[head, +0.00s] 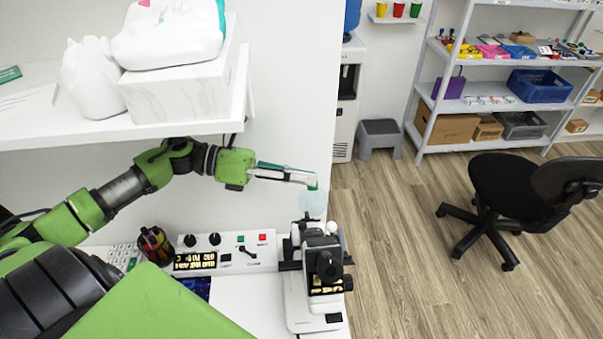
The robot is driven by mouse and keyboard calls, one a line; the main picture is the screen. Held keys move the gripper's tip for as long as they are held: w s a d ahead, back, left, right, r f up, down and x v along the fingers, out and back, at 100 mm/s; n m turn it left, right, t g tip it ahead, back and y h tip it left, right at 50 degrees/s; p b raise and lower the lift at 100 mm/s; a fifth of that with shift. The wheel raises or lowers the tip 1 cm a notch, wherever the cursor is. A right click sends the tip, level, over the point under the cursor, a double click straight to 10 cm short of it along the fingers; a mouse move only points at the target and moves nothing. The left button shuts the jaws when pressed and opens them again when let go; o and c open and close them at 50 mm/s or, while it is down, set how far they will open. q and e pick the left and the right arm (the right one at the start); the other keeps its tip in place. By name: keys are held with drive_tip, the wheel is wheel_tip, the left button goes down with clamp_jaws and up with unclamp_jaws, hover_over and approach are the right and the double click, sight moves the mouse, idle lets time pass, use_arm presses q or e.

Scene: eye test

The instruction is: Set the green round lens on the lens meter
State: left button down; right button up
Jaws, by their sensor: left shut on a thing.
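The green round lens (313,204) shows as a pale, see-through disc with a small green part at its top edge. My left gripper (312,182) comes in from the left and is shut on that green part, with the disc hanging below its fingertips. The lens meter (302,312), a white and black instrument, stands at the right end of the white desk. The lens is over the back of the lens meter in the picture; I cannot tell whether they touch. My right gripper is not in view.
A control panel (262,251) with knobs and buttons stands left of the lens meter. A pen holder (155,244) is farther left. A white shelf (60,121) with a box (180,92) hangs above my left arm. The floor right of the desk is open, with a black chair (506,185).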

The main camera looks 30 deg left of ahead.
sight(303, 204)
use_arm(q)
drive_tip(key=shift+s+d+f, duration=0.3)
drive_tip(key=shift+s+f, duration=0.3)
drive_tip(key=shift+f, duration=0.2)
drive_tip(key=shift+s+d+f, duration=0.25)
drive_tip(key=shift+f, duration=0.15)
drive_tip(key=shift+s+d+f, duration=0.2)
drive_tip(key=shift+f, duration=0.2)
drive_tip(key=shift+s+d+f, duration=0.2)
drive_tip(key=shift+s+f, duration=0.15)
drive_tip(key=shift+f, duration=0.15)
drive_tip(key=shift+s+d+f+b, duration=0.35)
drive_tip(key=shift+s+f, duration=0.1)
drive_tip(key=shift+f, duration=0.3)
drive_tip(key=shift+s+d+f+b, duration=0.25)
drive_tip(key=shift+s+d+f, duration=0.15)
drive_tip(key=shift+f, duration=0.35)
drive_tip(key=shift+s+d+f, duration=0.1)
drive_tip(key=shift+s+f, duration=0.1)
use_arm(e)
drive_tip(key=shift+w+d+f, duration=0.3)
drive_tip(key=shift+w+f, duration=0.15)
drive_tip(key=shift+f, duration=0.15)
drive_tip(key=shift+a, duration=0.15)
use_arm(q)
drive_tip(key=shift+s+d+f+b, duration=0.1)
drive_tip(key=shift+s+f+b, duration=0.1)
drive_tip(key=shift+f+b, duration=0.2)
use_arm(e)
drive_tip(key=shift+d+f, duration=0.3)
